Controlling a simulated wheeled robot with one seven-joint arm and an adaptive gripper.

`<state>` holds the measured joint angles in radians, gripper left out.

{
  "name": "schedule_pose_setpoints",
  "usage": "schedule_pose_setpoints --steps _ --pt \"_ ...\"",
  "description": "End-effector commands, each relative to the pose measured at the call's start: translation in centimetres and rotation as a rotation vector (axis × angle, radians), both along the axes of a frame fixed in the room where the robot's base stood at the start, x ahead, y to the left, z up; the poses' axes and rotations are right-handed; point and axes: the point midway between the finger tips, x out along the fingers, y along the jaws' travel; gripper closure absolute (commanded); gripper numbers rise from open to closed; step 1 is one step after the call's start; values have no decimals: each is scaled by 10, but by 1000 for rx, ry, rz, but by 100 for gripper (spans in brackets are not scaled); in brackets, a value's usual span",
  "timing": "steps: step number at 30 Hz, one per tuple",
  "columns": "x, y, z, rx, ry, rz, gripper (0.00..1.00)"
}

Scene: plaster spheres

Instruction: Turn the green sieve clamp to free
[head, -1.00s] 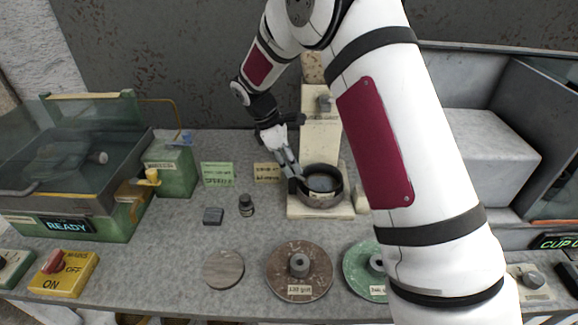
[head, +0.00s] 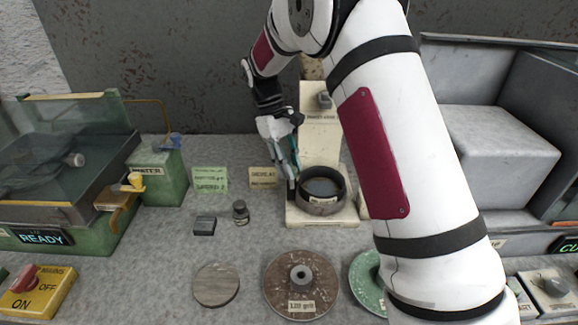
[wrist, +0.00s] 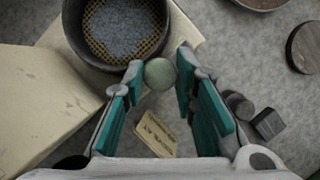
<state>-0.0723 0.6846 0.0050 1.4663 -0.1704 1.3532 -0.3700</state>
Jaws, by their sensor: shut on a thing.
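The sieve clamp, a rounded grey-green knob (wrist: 160,73), shows in the wrist view beside the rim of a dark round sieve (wrist: 122,30). My gripper (wrist: 160,66) has its two teal-padded fingers on either side of the knob and is shut on it. In the head view my gripper (head: 291,186) reaches down at the left side of the sieve (head: 322,190), and its fingers hide the clamp. The sieve sits on a cream stand (head: 320,130) and holds grey grains over a yellowish mesh. I cannot read the clamp's turn position.
A small dark weight (head: 240,212) and a dark block (head: 204,225) lie left of the stand. Grinding discs, one brown (head: 322,283), lie in front. A water tank (head: 160,175) stands left, with small signs (head: 210,180) behind. My arm covers the right side.

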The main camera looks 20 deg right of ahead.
Motion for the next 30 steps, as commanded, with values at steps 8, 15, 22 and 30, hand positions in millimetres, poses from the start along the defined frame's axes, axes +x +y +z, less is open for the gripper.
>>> schedule_pose_setpoints --steps 8,15,22,30 --pt "0 0 0 2 0 -55 100" --pt "0 0 0 1 0 -60 100" --pt "0 0 0 1 -1 -59 61" --pt "0 0 0 1 -1 -59 54"
